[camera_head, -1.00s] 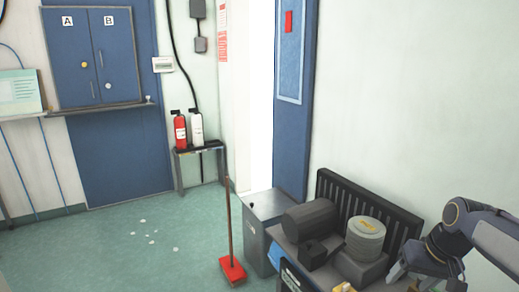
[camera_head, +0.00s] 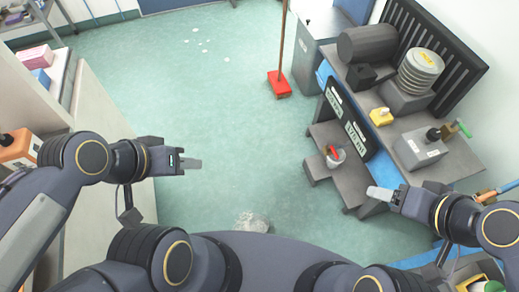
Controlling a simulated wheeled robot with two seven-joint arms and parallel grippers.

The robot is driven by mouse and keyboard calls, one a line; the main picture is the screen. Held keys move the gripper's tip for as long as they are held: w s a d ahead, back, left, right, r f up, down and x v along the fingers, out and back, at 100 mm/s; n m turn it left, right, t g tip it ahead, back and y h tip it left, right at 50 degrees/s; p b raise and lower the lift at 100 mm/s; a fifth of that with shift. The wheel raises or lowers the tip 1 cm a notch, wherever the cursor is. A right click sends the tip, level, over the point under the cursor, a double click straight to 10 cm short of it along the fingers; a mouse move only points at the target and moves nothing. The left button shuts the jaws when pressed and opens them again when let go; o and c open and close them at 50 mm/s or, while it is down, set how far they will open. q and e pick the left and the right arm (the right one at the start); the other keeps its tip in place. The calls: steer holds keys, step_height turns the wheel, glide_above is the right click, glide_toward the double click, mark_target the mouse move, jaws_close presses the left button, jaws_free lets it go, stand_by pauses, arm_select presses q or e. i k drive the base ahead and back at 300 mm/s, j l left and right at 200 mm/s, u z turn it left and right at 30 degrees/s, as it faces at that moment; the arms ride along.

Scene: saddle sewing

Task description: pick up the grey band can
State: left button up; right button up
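A small grey-white can (camera_head: 336,160) with a red item at its top stands on a low grey step beside the workbench. I cannot make out a band on it, so I cannot tell whether it is the grey band can. My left gripper (camera_head: 192,164) is over the floor at left centre, well apart from the can, with nothing seen in it. My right gripper (camera_head: 382,193) is right of and below the can in the picture, near the bench's front edge. The fingers of each overlap in this view, so their opening is unclear.
The grey workbench (camera_head: 462,160) at right carries a dark cylinder (camera_head: 367,44), a ribbed round machine part (camera_head: 420,70) and a yellow item (camera_head: 381,117). A red broom (camera_head: 279,85) stands on the floor. A pale counter (camera_head: 95,125) is at left.

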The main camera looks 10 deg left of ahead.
mark_target(258, 223)
steer(key=k+j, duration=0.25)
steer(key=k, duration=0.15)
steer(key=k+j, duration=0.25)
steer(key=k, duration=0.15)
steer(key=i+l, duration=0.1)
steer(key=i+l+u, duration=0.15)
steer(key=l+u, duration=0.2)
steer(key=l, duration=0.3)
steer(key=l+u, duration=0.4)
steer(key=l, duration=0.25)
steer(key=u, duration=1.25)
